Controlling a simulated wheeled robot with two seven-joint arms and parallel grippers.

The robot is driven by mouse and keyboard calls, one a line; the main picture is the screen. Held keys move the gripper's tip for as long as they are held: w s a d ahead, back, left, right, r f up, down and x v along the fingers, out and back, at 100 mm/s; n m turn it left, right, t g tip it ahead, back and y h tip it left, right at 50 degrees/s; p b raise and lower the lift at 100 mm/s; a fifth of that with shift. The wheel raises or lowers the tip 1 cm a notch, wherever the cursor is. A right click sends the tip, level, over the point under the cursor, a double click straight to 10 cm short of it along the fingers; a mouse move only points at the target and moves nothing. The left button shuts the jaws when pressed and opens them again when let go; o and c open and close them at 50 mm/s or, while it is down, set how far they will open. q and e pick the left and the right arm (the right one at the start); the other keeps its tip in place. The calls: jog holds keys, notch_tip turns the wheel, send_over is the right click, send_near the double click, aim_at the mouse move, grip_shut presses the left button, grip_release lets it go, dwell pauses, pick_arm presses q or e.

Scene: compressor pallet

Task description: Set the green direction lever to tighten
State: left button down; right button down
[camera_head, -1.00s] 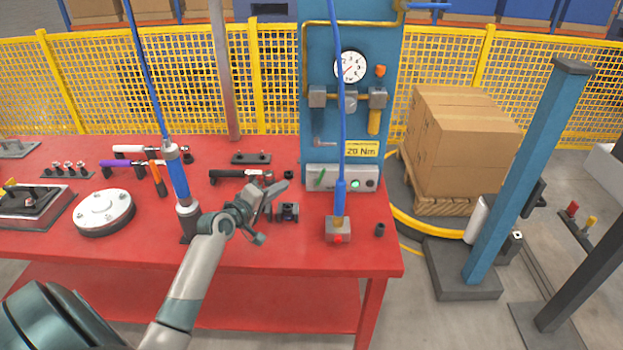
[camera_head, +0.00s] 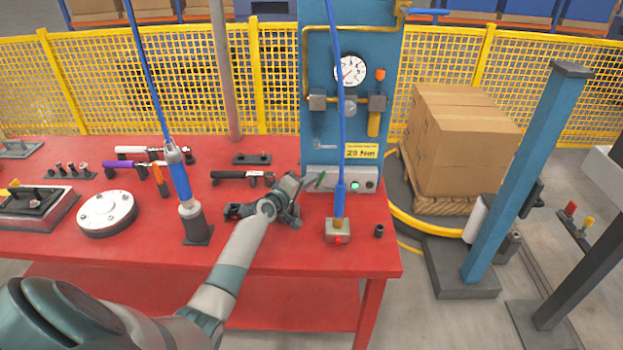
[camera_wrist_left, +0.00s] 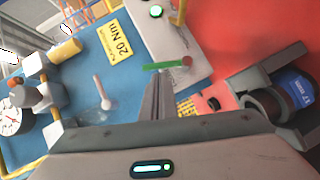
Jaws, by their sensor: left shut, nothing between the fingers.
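The green direction lever (camera_head: 321,180) is on the front of the grey control box (camera_head: 345,184), left of a lit green button. In the left wrist view, the lever (camera_wrist_left: 163,66) is a thin green bar with a red spot at its right end. My left gripper (camera_head: 309,181) is shut and empty, its tips just left of the lever. In the left wrist view, the shut fingers (camera_wrist_left: 158,82) point at the lever and end close to it; I cannot tell whether they touch. Which setting the lever is at cannot be read. My right gripper is out of view.
A yellow torque label (camera_head: 361,151) and a gauge (camera_head: 350,71) are on the blue panel above the box. A blue-hosed tool (camera_head: 340,200) stands on a block right of my gripper. Another blue tool (camera_head: 181,182) stands left of my forearm. The red table front is clear.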

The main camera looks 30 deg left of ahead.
pick_arm(q)
jog(key=shift+w+d+f, duration=0.1)
jog(key=shift+w+d, duration=0.1)
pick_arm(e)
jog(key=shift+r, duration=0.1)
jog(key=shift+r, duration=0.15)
pick_arm(q)
jog(key=shift+w+d+m+g+p, duration=0.2)
jog(key=shift+m+g+p, duration=0.15)
jog(key=shift+p, duration=0.35)
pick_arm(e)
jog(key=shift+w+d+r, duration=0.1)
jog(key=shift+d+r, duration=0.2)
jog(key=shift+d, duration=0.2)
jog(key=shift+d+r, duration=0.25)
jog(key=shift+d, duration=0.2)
